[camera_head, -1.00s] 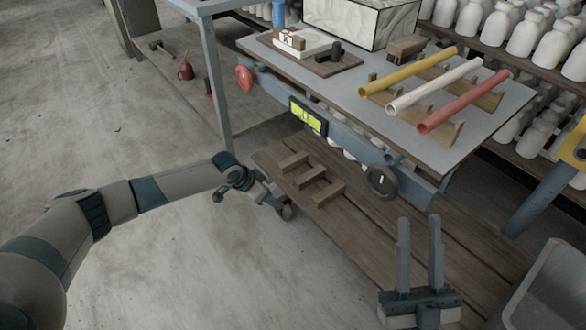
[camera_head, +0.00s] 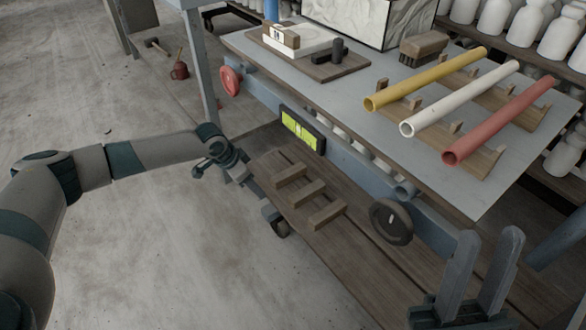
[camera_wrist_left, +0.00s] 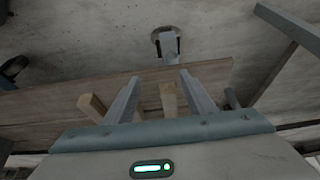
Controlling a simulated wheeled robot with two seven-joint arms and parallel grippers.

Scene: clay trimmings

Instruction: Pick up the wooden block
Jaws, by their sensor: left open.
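A wooden block (camera_head: 281,40) with a white label sits on a white slab (camera_head: 304,47) on the tabletop, in the head view. My left gripper is open beside the lower shelf, well below the block and apart from it. In the left wrist view my left gripper (camera_wrist_left: 160,76) shows two spread fingers with nothing held between their tips; short wooden bars (camera_wrist_left: 168,100) show near them. In the head view its fingers are hard to make out. My right gripper (camera_head: 487,238) is open and empty at the lower right, in front of the table.
A yellow tube (camera_head: 425,78), a white tube (camera_head: 460,98) and a red tube (camera_head: 498,120) lie on wooden racks. A wooden brush (camera_head: 424,47) and a dark tool (camera_head: 338,51) lie near the block. Slats (camera_head: 306,197) lie on the lower shelf (camera_head: 345,260). A dark round knob (camera_head: 391,221) sticks out.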

